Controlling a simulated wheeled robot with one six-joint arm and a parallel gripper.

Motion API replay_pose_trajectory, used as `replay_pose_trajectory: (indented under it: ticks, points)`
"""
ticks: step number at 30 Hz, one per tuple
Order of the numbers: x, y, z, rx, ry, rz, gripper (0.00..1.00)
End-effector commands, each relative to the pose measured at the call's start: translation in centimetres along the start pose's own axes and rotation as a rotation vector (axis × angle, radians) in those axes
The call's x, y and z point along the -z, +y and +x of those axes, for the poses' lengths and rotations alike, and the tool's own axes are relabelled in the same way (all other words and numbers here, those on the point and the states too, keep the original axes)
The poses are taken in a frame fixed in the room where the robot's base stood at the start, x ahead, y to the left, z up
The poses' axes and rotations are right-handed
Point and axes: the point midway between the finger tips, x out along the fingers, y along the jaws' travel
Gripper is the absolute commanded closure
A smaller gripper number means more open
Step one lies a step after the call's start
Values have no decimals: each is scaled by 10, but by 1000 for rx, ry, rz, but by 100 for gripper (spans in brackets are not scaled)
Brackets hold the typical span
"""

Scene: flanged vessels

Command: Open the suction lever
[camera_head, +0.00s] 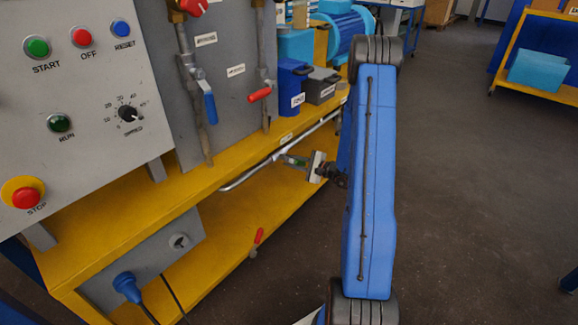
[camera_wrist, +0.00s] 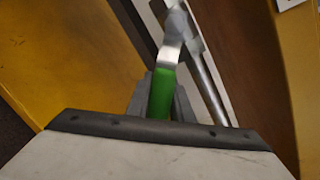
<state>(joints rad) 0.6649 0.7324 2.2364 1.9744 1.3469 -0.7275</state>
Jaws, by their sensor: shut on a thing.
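A lever with a green handle (camera_wrist: 162,92) and a bare metal arm (camera_wrist: 171,52) shows in the wrist view. My gripper (camera_wrist: 160,100) is shut on the green handle, with one grey finger on each side of it. In the head view my gripper (camera_head: 304,165) reaches left from the blue arm to the silver pipe at the bench's edge. The green handle is small and mostly hidden there. No readable label marks this lever as the suction lever.
A yellow bench (camera_head: 150,205) carries a control panel (camera_head: 75,100) with several buttons. A blue-handled lever (camera_head: 209,103) and a red-handled lever (camera_head: 260,95) sit on upright pipes. A lower red lever (camera_head: 259,236) hangs near the lower shelf.

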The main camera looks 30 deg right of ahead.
Motion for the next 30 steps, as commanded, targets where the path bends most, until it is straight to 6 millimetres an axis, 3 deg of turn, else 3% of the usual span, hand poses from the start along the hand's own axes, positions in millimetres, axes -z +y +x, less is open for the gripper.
replay_pose_trajectory:
  ticks: [9, 26, 27, 29, 30]
  points:
    - [0, -10, -3, 1, 26, -127, 100]
    - [0, -12, -3, 0, 32, -156, 100]
    - [0, -12, -3, 0, 32, -156, 76]
    - [0, -12, -3, 0, 32, -156, 61]
    - [0, -12, -3, 0, 32, -156, 61]
